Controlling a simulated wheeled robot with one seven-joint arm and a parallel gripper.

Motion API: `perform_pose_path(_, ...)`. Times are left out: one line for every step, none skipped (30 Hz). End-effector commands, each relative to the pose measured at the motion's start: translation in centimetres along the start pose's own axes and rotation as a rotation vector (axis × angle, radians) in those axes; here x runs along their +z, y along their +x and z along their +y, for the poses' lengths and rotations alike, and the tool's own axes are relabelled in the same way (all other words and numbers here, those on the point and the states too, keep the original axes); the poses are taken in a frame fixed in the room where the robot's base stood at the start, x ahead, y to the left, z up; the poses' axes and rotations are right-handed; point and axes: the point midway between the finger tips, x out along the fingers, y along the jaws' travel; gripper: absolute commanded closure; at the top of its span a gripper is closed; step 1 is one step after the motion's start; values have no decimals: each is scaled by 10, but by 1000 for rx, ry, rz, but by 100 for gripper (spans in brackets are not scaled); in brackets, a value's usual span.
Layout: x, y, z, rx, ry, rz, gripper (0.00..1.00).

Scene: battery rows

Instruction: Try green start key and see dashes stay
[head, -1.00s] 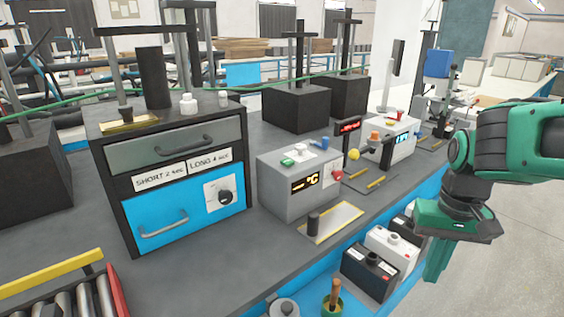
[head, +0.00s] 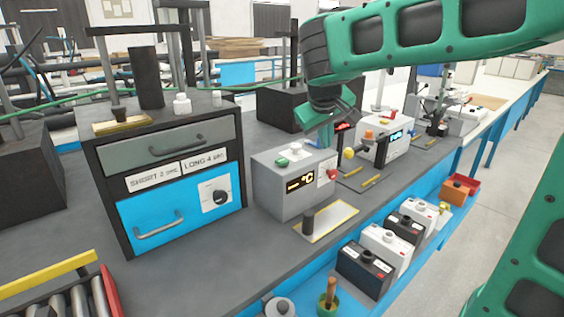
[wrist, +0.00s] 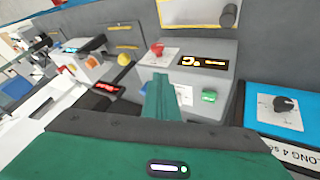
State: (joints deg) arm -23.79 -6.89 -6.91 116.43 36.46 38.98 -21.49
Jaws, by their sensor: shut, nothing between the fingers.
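The green start key (head: 282,161) sits on top of a grey box (head: 278,195) in the head view; the key also shows in the wrist view (wrist: 209,97). The box's dark display (head: 300,180) has small orange marks and a large orange sign like "°C"; the small marks are too blurred to read as dashes. It also shows in the wrist view (wrist: 203,62). My gripper (head: 326,137) is shut and empty, pointing down over the right back part of the box, right of the green key. In the wrist view its fingers (wrist: 160,92) partly hide a blue key.
A red knob (head: 332,174) is on the box's front. Left stands a drawer cabinet (head: 88,160) with a dial (head: 217,197). A yellow-edged plate (head: 336,222) with a dark post (head: 308,223) lies in front. Batteries (head: 364,270) stand on the lower shelf. Another instrument (head: 388,150) stands right.

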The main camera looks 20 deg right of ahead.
Motion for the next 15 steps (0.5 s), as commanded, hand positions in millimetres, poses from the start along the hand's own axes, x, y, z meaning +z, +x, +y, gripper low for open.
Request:
perform_pose_path(-21, -5, -14, 8, -37, 35, 100)
perform_pose_path(-32, -8, -21, 14, -55, 54, 100)
perform_pose_path(-44, -13, -29, 21, -77, 78, 100)
perform_pose_path(-53, -16, -34, 27, -92, 95, 100)
perform_pose_path(-62, -19, -40, 32, -105, 111, 100)
perform_pose_path(-71, -23, -47, 37, -123, 129, 100)
perform_pose_path(-77, -26, -51, 42, -133, 142, 100)
perform_pose_path(-82, -28, -55, 46, -142, 152, 100)
perform_pose_path(-88, -31, -60, 49, -153, 165, 100)
perform_pose_path(-92, -33, -63, 52, -160, 173, 100)
perform_pose_path(-95, -34, -65, 54, -165, 179, 100)
perform_pose_path(-98, -35, -68, 57, -170, 185, 100)
perform_pose_path(-99, -36, -69, 58, -173, 188, 100)
perform_pose_path(-101, -37, -70, 59, -175, 191, 100)
perform_pose_path(-102, -38, -71, 60, -176, 194, 100)
